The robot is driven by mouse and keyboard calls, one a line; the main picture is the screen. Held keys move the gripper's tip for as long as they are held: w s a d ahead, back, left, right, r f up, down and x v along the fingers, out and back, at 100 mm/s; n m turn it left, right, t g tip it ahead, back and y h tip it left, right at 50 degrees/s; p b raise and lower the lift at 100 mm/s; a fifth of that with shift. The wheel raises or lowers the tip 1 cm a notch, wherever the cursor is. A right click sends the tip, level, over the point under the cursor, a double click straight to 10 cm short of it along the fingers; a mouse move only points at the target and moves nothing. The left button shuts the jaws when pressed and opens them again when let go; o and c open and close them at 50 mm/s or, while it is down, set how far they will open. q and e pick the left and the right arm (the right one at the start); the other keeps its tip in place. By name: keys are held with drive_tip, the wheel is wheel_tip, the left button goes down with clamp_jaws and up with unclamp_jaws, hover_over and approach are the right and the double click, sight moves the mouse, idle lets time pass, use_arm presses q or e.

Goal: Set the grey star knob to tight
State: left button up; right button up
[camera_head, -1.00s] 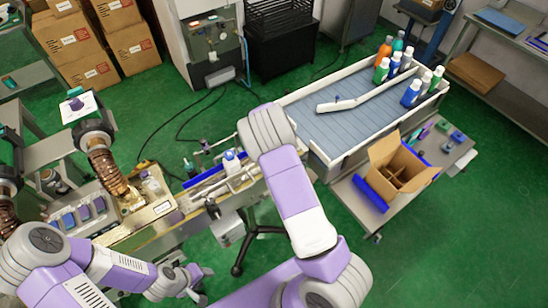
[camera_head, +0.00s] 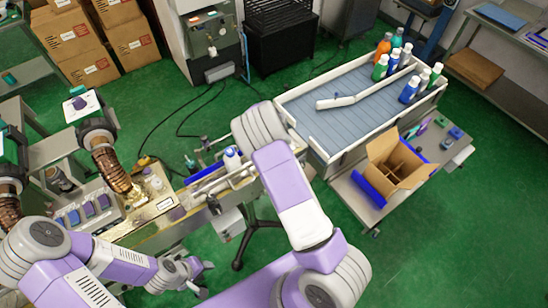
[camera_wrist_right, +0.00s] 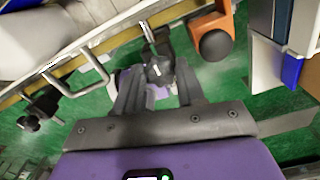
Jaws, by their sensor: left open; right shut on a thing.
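The grey star knob (camera_wrist_right: 158,70) is dark grey with a small pale mark, on a short post at the machine's rail in the right wrist view. My right gripper (camera_wrist_right: 158,88) is around it, its fingers closed on the knob from both sides. In the head view the right gripper and this knob are hidden by my right arm. I cannot read the knob's setting or any tight mark. My left gripper (camera_head: 198,274) is open and empty, low in the head view, apart from the machine (camera_head: 150,238).
A second dark star knob (camera_wrist_right: 38,110) sits left on the rail. An orange bracket with a black ball knob (camera_wrist_right: 215,45) is close on the right. A conveyor table (camera_head: 345,112) with bottles and an open carton (camera_head: 398,162) stand to the right.

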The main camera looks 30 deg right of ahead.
drive_tip(key=o, duration=1)
drive_tip(key=shift+o, duration=0.2)
wheel_tip(320, 180, up, 8)
drive_tip(key=shift+f, duration=0.2)
